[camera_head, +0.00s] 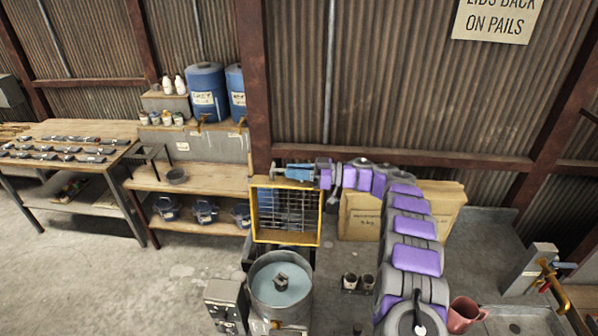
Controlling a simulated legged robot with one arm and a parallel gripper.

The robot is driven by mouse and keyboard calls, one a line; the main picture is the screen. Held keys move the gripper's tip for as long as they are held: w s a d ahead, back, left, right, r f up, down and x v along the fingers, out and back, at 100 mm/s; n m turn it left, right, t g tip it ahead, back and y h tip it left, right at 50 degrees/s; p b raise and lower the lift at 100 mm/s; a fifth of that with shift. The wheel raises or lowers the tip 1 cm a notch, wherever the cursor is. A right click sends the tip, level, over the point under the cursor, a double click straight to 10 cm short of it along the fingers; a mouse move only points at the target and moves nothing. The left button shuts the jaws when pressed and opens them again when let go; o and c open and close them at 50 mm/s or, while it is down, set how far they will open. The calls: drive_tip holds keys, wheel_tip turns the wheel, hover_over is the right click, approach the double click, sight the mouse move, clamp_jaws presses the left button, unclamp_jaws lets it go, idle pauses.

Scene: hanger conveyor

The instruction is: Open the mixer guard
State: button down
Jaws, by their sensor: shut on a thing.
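The mixer guard (321,214) is a yellow square frame with a wire mesh. It stands raised at the back of the mixer (262,309), facing me, and the drum is uncovered. The drum is a round grey tub with a pale blue-green surface and a dark hub in its middle. My gripper (279,172) is at the top edge of the guard, reached by my purple and grey arm from the right. It is shut on the guard's top edge; the exact contact is small and partly hidden.
A grey control box (226,303) stands left of the drum. Two dark cups (350,281) sit to its right. Cardboard boxes (360,217) stand behind my arm. A wooden shelf (190,178) with blue barrels (206,88) is at the back left. Floor at left is clear.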

drive_tip(key=shift+s+a+r, duration=0.1)
drive_tip(key=shift+s+r, duration=0.1)
drive_tip(key=shift+s, duration=0.3)
drive_tip(key=shift+s+a+r, duration=0.1)
drive_tip(key=shift+s+r, duration=0.05)
drive_tip(key=shift+s, duration=0.3)
drive_tip(key=s+b, duration=0.1)
drive_tip(key=s, duration=0.5)
drive_tip(key=shift+a+r+b, duration=0.15)
drive_tip(key=shift+r+b, duration=0.05)
drive_tip(key=shift+b, duration=0.2)
drive_tip(key=c, duration=1.5)
unclamp_jaws()
drive_tip(key=o, duration=0.3)
drive_tip(key=shift+w+a+f, duration=0.1)
drive_tip(key=shift+w+a, duration=0.05)
drive_tip(key=shift+a, duration=0.3)
drive_tip(key=shift+o, duration=0.2)
drive_tip(key=shift+d, duration=0.2)
drive_tip(key=d+b, duration=0.2)
drive_tip(key=d, duration=1.5)
drive_tip(key=shift+s+d, duration=0.15)
drive_tip(key=shift+s, duration=0.05)
